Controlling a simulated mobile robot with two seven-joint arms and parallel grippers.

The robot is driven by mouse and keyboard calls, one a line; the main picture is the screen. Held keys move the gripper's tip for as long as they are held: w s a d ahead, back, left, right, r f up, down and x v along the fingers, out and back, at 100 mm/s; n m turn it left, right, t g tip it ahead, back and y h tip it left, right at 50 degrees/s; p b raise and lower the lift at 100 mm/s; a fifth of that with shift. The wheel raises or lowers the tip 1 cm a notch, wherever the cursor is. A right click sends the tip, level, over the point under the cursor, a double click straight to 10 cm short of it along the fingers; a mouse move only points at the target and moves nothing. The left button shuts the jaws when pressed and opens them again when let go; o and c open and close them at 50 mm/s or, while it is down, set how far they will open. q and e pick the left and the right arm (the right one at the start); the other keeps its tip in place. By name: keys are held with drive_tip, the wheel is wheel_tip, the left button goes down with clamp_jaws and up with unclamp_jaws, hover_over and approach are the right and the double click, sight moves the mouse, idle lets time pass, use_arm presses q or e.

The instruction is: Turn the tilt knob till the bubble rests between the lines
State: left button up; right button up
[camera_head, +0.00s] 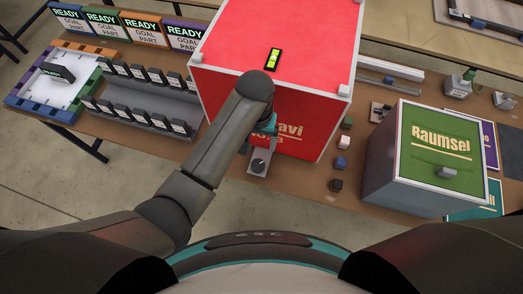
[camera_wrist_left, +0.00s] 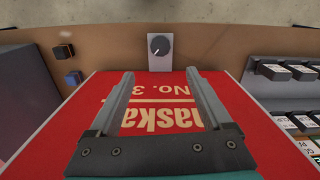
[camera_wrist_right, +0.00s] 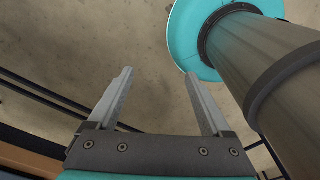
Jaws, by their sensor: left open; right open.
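The tilt knob (camera_head: 258,164) is a dark round dial on a pale plate at the front foot of the large red box (camera_head: 225,50). It also shows in the left wrist view (camera_wrist_left: 159,45), beyond my fingertips. The yellow-green bubble level (camera_head: 273,58) lies on top of the red box; its bubble is too small to place against the lines. My left gripper (camera_wrist_left: 160,75) is open and empty, in front of the red lettered face and apart from the knob. My right gripper (camera_wrist_right: 163,75) is open and empty over bare floor; the head view does not show it.
A green-fronted box (camera_head: 440,150) stands to the right. Small blocks (camera_head: 342,141) lie between it and the red box. Rows of dark switch-like parts (camera_head: 140,95), a white-floored tray (camera_head: 62,80) and READY signs (camera_head: 143,28) are at left. The table front edge is near the knob.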

use_arm(q)
drive_tip(key=b, duration=0.2)
hover_over(258, 165)
wheel_tip(258, 165, down, 5)
wheel_tip(258, 165, down, 10)
drive_tip(key=b, duration=0.3)
drive_tip(key=shift+r, duration=0.15)
use_arm(e)
drive_tip(key=f, duration=0.5)
drive_tip(key=shift+s+a, duration=0.25)
use_arm(q)
clamp_jaws()
use_arm(e)
drive_tip(key=shift+w, duration=0.1)
